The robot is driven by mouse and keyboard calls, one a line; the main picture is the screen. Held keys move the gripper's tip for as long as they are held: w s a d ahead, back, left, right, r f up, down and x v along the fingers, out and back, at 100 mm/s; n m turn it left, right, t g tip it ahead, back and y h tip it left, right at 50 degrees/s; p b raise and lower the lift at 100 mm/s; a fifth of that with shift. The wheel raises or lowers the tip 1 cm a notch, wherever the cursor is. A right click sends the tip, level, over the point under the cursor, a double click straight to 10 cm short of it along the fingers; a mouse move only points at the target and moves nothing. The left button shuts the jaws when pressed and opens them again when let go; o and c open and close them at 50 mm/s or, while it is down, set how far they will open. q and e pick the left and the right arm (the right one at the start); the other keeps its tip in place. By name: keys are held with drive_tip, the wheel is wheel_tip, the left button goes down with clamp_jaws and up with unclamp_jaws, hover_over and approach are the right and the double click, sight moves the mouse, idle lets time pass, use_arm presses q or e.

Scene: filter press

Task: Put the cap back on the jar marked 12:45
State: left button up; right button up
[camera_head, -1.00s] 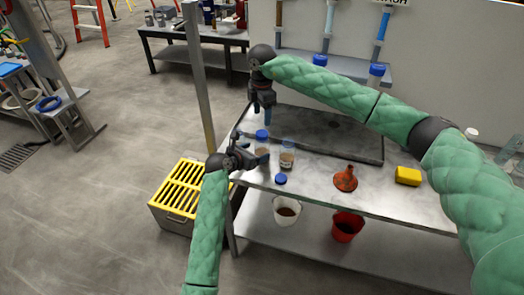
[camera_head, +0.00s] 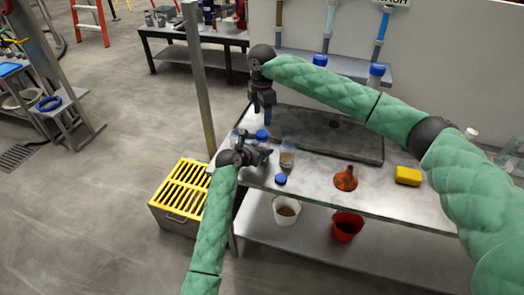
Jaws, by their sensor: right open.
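An uncapped clear jar (camera_head: 288,153) with brown contents stands upright near the left end of the bench; its marking is too small to read. A loose blue cap (camera_head: 281,178) lies on the bench in front of it, near the front edge. Another jar wears a blue cap (camera_head: 262,135); its body is mostly hidden behind my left gripper. My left gripper (camera_head: 264,154) is low over the bench, left of the uncapped jar; whether its jaws are open or touch the capped jar cannot be seen. My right gripper (camera_head: 262,112) points down, open and empty, above and behind the jars.
An orange funnel (camera_head: 345,179) and a yellow sponge-like block (camera_head: 408,176) lie to the right on the bench (camera_head: 312,188). A dark tray (camera_head: 362,154) is behind. A white bucket (camera_head: 286,212) and a red bucket (camera_head: 346,228) stand on the lower shelf.

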use_arm(q)
clamp_jaws()
use_arm(e)
drive_tip(key=n, duration=2.1)
drive_tip(key=shift+w+d+r, duration=0.15)
drive_tip(key=shift+d+r, duration=0.1)
drive_tip(key=shift+d, duration=0.15)
drive_tip(key=n, duration=0.4)
drive_tip(key=shift+a+f, duration=0.1)
drive_tip(key=shift+f, duration=0.05)
drive_tip(key=n, duration=0.4)
drive_tip(key=shift+n, duration=0.3)
drive_tip(key=n, duration=0.5)
drive_tip(key=shift+a+f+n, duration=0.1)
drive_tip(key=shift+a+n, duration=0.05)
drive_tip(key=shift+n, duration=0.15)
drive_tip(key=n, duration=0.7)
drive_tip(key=shift+s+a, duration=0.1)
drive_tip(key=shift+s, duration=0.1)
drive_tip(key=n, duration=0.5)
drive_tip(key=shift+n, duration=0.3)
drive_tip(key=n, duration=0.6)
